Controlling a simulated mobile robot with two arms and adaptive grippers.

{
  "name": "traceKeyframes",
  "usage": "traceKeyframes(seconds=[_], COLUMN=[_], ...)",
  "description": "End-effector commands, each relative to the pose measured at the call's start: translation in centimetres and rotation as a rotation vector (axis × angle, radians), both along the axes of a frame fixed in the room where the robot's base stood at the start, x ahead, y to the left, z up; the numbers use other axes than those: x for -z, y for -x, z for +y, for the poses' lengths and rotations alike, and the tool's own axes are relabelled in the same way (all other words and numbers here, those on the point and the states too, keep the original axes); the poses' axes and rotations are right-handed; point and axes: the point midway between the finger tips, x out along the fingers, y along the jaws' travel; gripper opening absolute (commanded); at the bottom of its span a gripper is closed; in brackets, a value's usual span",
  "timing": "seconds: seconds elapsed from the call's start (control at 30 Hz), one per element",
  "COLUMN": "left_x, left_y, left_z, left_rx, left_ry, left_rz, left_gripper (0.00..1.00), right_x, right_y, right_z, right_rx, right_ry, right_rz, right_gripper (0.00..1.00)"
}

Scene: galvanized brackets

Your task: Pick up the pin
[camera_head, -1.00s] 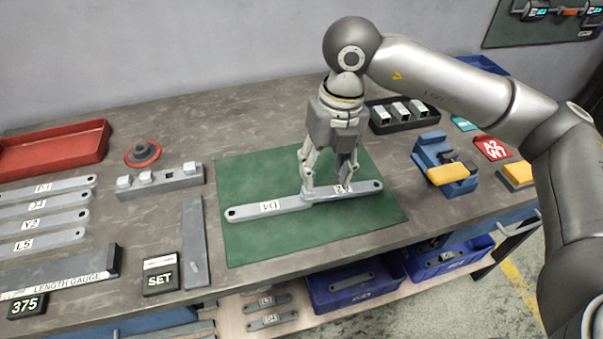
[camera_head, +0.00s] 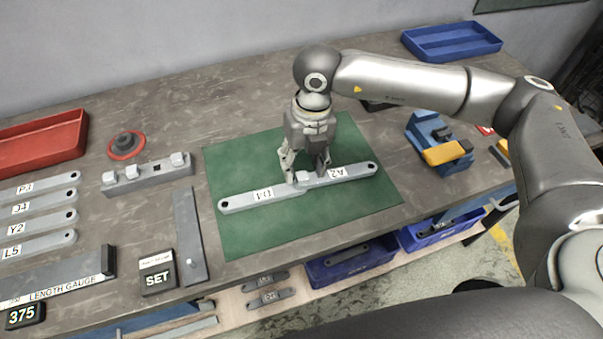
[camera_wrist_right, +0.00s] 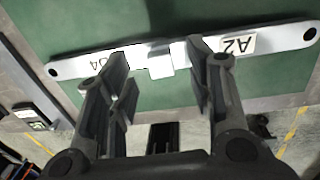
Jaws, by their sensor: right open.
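A small pale block, seemingly the pin (camera_wrist_right: 160,65), sits where the D4 bracket (camera_head: 235,201) and the A2 bracket (camera_head: 355,171) meet. In the head view it (camera_head: 302,178) is partly hidden by the fingers. The two brackets lie end to end on the green mat (camera_head: 235,160). My right gripper (camera_head: 306,177) points down over this joint. In the right wrist view its open fingers (camera_wrist_right: 158,75) stand on either side of the block, with gaps visible; whether they reach down to it is unclear. My left gripper is out of view.
A grey rack (camera_head: 148,178) with pale blocks and one bare slot stands left of the mat. A flat grey bar (camera_head: 190,235), SET block (camera_head: 157,273) and length gauge (camera_head: 60,287) lie nearby. A blue and yellow fixture (camera_head: 440,143) stands right.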

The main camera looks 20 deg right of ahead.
Motion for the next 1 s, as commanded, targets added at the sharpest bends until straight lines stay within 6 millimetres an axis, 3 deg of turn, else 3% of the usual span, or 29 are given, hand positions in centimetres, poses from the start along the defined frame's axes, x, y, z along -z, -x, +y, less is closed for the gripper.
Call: traceKeyframes(seconds=[0.2,0.43,0.8,1.0], left_x=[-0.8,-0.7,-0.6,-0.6], left_y=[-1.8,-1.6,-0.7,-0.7], left_z=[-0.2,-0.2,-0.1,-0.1], left_rx=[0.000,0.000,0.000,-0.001], left_ry=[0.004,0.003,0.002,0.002], left_rz=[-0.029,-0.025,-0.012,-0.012], left_gripper=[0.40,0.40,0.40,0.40], right_x=[2.1,2.2,2.1,2.1], right_y=[0.0,0.0,0.0,0.0], right_z=[0.2,0.2,0.2,0.2], right_rx=[0.001,0.001,0.001,0.001], right_ry=[0.000,-0.001,0.000,-0.001], right_rz=[0.001,0.000,0.000,-0.001], right_gripper=[0.48,0.47,0.00,0.00])
